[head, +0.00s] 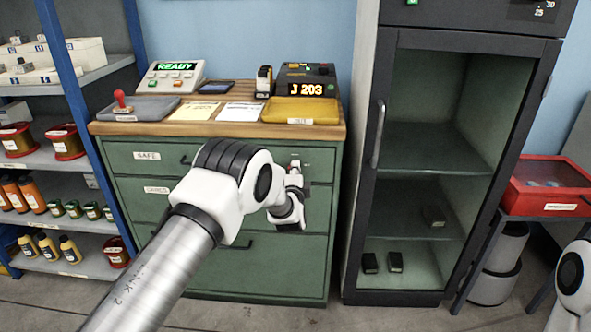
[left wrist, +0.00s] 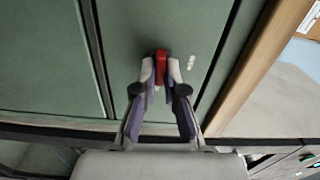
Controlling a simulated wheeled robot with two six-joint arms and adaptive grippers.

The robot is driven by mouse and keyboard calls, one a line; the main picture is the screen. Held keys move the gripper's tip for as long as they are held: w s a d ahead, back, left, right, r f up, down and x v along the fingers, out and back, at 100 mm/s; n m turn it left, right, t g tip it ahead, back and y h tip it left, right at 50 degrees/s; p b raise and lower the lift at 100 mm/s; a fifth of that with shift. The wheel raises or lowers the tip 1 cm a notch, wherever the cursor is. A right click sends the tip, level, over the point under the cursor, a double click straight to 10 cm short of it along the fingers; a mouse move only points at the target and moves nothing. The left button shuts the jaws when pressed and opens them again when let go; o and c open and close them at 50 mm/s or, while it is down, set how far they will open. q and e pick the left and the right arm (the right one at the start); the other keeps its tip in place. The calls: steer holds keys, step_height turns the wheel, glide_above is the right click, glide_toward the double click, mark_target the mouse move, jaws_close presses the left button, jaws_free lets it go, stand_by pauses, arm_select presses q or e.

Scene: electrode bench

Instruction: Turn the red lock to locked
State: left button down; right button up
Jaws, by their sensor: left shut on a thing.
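The red lock (left wrist: 161,66) is a small red piece on the green drawer front, seen in the left wrist view. My left gripper (left wrist: 161,82) is shut on it, one fingertip on each side. In the head view my left gripper (head: 294,182) is at the upper right of the green cabinet (head: 185,220), and my wrist hides much of that area. I cannot tell which way the lock is turned. My right gripper is out of view.
A dark glass-doored cabinet (head: 392,180) stands close on the right, shelves (head: 40,160) on the left.

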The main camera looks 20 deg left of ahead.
arm_select(q)
steer(key=shift+w+a+r, duration=0.1)
steer(key=shift+r, duration=0.35)
steer(key=c, duration=1.2)
jaws_free()
steer(key=shift+c, duration=0.2)
steer(key=v, duration=1.2)
steer(key=shift+f, duration=0.3)
